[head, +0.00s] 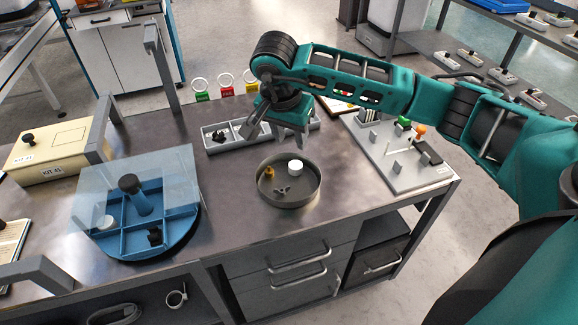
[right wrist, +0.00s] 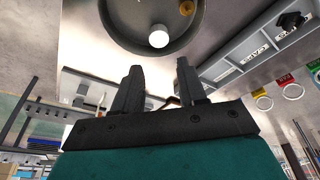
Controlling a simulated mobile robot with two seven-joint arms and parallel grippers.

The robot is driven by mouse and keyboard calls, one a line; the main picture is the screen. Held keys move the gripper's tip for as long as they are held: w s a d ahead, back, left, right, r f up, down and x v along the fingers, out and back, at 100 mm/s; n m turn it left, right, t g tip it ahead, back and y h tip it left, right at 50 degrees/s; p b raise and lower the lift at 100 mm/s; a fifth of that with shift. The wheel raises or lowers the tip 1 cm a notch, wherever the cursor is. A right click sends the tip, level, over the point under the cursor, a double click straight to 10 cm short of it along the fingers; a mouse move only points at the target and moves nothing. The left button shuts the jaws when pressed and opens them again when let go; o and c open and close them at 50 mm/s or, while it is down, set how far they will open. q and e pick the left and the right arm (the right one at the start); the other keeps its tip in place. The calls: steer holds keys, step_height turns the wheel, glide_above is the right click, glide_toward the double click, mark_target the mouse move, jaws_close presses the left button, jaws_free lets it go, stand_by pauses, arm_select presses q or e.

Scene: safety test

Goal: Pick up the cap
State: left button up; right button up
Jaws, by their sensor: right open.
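A small white round piece (head: 295,167), which looks like the cap, sits in a round grey tray (head: 262,190) on the bench. Beside it in the tray are a brass-coloured piece (head: 269,172) and a small dark three-armed piece (head: 281,190). My right gripper (head: 290,136) is over the bench just behind the tray, above and apart from the white piece. In the right wrist view its two fingers (right wrist: 158,76) are spread and empty, with the white piece (right wrist: 158,37) beyond them. My left gripper is not in view.
Behind the tray is a grey divided bin (head: 219,147); a label in the wrist view reads CAPS. At left, a clear panel covers a blue divided turntable (head: 120,243). A light fixture board (head: 430,177) with small blocks stands at right. Bare bench lies around the tray.

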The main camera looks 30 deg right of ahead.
mark_target(295, 165)
steer(key=x, duration=0.5)
steer(key=b+x, duration=0.1)
steer(key=x, duration=0.4)
steer(key=shift+s+a+f, duration=0.15)
steer(key=shift+a+f, duration=0.05)
steer(key=shift+c, duration=0.5)
steer(key=c, duration=0.6)
